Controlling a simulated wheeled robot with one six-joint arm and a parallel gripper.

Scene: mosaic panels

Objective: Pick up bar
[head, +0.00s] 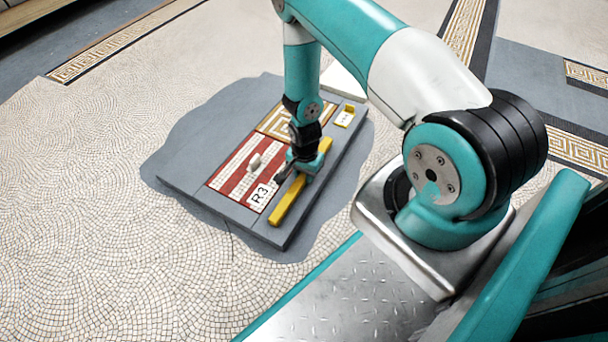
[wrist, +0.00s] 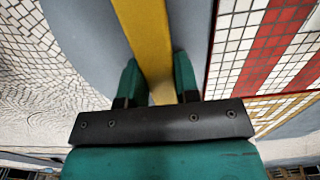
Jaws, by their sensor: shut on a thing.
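The yellow bar (head: 287,200) is long and narrow and lies along the right part of the grey panel board (head: 190,178) in the head view. In the wrist view the bar (wrist: 148,35) runs from the top edge down between the teal fingers. My gripper (head: 303,172) points down at the bar's upper part in the head view. In the wrist view my gripper (wrist: 158,82) has one finger on each side of the bar and is shut on it. I cannot tell whether the bar touches the board.
A small yellow piece with a white label (head: 344,117) sits at the back right. Mosaic floor surrounds the board.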

